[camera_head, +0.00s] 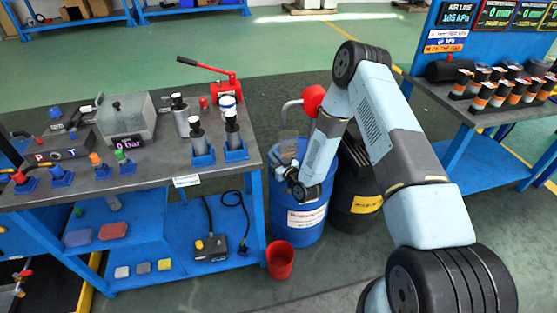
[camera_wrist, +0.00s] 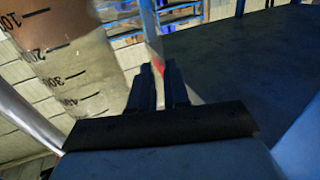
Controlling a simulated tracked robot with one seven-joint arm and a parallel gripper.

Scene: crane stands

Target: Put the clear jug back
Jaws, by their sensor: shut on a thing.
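The clear jug (camera_wrist: 75,70) fills the left of the wrist view, with printed graduations and a brownish tint near one end. In the head view the clear jug (camera_head: 287,146) shows faintly over the blue drum (camera_head: 300,218), partly hidden by my arm. My gripper (camera_wrist: 160,82) is shut, its dark fingers close together around a thin strip beside the jug's wall, apparently its handle. In the head view my gripper (camera_head: 285,172) is small and partly hidden at the drum's top. I cannot tell whether the jug touches the drum.
A workbench (camera_head: 240,168) with a grey tank (camera_head: 126,120), bottles and a red-handled pump (camera_head: 223,90) stands left. A black drum (camera_head: 352,205) stands right of the blue one. A red bucket (camera_head: 280,261) is on the floor. Another bench (camera_head: 470,118) with canisters stands right.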

